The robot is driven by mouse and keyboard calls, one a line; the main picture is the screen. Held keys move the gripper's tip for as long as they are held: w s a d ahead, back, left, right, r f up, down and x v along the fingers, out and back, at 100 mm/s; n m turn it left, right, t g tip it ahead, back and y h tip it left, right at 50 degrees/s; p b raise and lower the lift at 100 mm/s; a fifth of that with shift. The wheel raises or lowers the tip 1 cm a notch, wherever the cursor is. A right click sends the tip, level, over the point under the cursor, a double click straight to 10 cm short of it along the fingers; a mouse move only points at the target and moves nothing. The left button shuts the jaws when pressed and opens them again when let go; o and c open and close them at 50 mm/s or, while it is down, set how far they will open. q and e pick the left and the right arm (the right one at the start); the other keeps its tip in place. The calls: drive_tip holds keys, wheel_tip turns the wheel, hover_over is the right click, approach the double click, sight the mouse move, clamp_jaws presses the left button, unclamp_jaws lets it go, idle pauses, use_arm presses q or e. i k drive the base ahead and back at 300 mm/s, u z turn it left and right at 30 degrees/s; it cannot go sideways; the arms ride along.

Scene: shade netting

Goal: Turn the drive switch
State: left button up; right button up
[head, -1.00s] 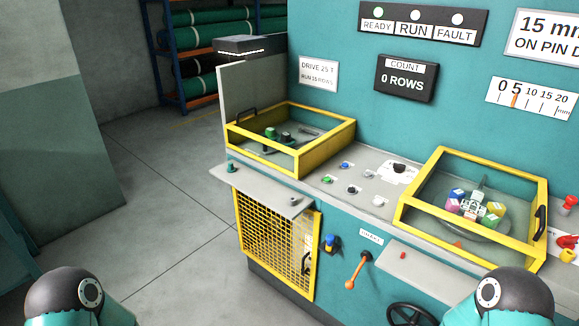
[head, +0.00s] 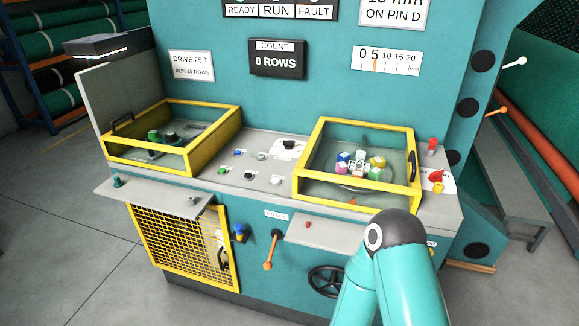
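A teal machine (head: 200,80) fills the middle of the head view. Its grey control panel holds several small buttons and knobs between two yellow-framed guards. A black knob (head: 289,145) sits on a white label at the back of the panel. A smaller black knob (head: 248,176) sits nearer the front edge. A red control (head: 437,177) stands at the far right end of the panel. The labels are too small to tell which one is the drive switch. Neither of my grippers is in view; an arm link of mine shows at lower right.
The left guard (head: 195,158) and right guard (head: 299,180) flank the panel. An orange-handled lever (head: 268,266) and black handwheel (head: 326,281) are on the front. Grey shelves (head: 150,195) jut out. A bench (head: 515,190) stands at the right. The floor at lower left is clear.

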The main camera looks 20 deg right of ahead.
sight(435, 176)
drive_tip(key=u, duration=1.3)
drive_tip(key=i, duration=0.1)
drive_tip(key=z, duration=3)
drive_tip(key=k, duration=0.85)
drive_tip(key=z, duration=0.1)
drive_tip(key=i, duration=0.85)
drive_tip(key=u, duration=0.2)
drive_tip(key=k, duration=0.1)
drive_tip(key=z, duration=0.15)
